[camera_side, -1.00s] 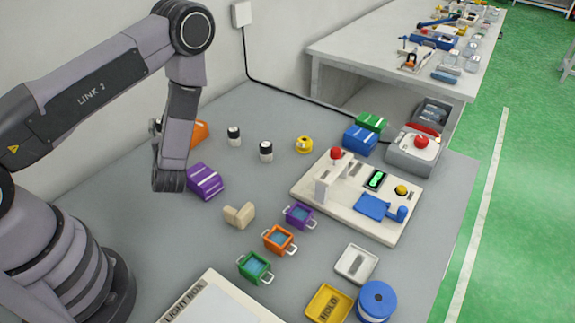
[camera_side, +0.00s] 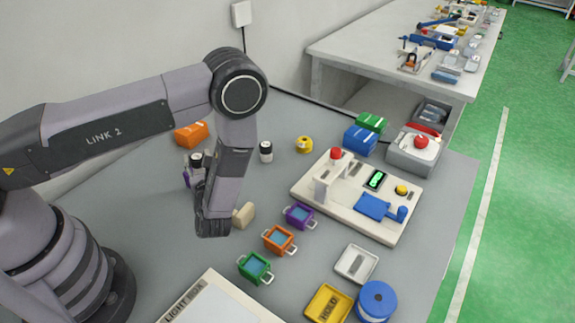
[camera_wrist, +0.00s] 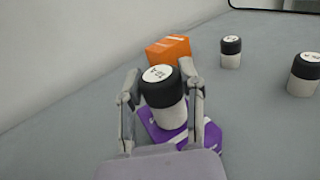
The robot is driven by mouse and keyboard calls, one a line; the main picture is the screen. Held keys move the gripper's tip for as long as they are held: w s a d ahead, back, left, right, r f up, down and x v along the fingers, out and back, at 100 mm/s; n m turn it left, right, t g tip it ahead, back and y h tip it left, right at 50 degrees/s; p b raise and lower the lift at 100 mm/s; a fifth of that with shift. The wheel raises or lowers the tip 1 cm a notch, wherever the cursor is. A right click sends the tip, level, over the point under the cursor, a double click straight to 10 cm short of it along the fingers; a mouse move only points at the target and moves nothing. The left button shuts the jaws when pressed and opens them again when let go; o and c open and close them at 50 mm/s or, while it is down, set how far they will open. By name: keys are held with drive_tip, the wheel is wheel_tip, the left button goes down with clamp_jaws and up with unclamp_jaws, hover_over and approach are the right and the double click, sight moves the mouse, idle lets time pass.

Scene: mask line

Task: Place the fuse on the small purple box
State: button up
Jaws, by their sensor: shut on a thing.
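My gripper (camera_wrist: 160,76) is shut on a fuse (camera_wrist: 170,115), a white cylinder with a black labelled cap, held upright between the fingers. In the wrist view the fuse overlaps the purple box with white stripes (camera_wrist: 212,136). I cannot tell whether the fuse touches the box top or hangs above it. In the side view the held fuse (camera_side: 196,160) shows beside my arm. My arm hides most of the purple box there.
An orange box (camera_wrist: 167,50) stands behind the purple one. Two other black-capped cylinders stand to the right, one nearer (camera_wrist: 303,78) and one farther (camera_wrist: 230,53). A beige block (camera_side: 244,215) and small purple (camera_side: 300,215), orange (camera_side: 279,239) and green (camera_side: 255,267) tubs lie right of my arm.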

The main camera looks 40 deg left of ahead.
drive_tip(key=shift+f, duration=0.2)
drive_tip(key=o, duration=1.2)
drive_tip(key=shift+c, duration=0.2)
